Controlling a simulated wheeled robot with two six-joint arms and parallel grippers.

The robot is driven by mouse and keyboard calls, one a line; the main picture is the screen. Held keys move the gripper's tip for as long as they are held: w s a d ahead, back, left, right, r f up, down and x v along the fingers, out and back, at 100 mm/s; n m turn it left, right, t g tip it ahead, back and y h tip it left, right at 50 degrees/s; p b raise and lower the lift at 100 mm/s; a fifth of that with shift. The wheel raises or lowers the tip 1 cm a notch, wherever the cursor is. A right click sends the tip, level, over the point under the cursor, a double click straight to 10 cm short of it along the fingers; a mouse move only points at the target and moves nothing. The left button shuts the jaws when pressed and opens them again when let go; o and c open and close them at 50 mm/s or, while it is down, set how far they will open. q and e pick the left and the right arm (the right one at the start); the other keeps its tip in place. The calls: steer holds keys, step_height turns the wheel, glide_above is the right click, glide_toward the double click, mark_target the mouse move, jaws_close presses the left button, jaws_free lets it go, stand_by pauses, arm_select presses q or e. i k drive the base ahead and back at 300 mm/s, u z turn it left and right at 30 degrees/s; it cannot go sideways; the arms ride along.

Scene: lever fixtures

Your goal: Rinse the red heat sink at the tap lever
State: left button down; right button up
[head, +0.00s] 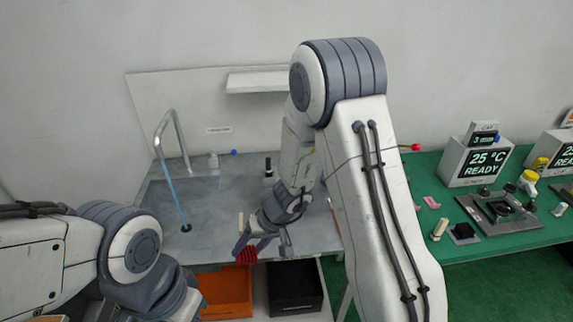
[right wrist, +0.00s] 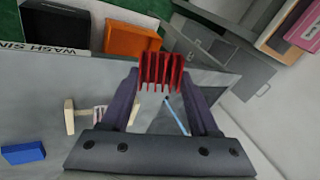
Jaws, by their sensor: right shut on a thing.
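The red heat sink (head: 246,256) is finned and sits between the fingers of my right gripper (head: 260,246), which is shut on it. In the right wrist view the heat sink (right wrist: 160,72) shows its fins between the fingertips. It is near the front edge of the grey wash sink (head: 210,203), to the right of the tap and apart from the stream. The tap (head: 177,130) is a bent grey pipe, and a thin blue stream (head: 172,190) runs from it to a dark drain. My left gripper is out of view.
An orange bin (head: 225,293) and a black bin (head: 295,290) stand below the front edge. A wooden piece (right wrist: 69,115) and a blue block (right wrist: 23,153) show in the right wrist view. A green table (head: 480,250) with instruments stands at right.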

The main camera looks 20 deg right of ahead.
mark_target(212, 154)
steer(key=z, duration=0.2)
steer(key=k, duration=0.35)
steer(key=u, duration=0.65)
steer(key=i, duration=1.3)
steer(key=z, duration=0.4)
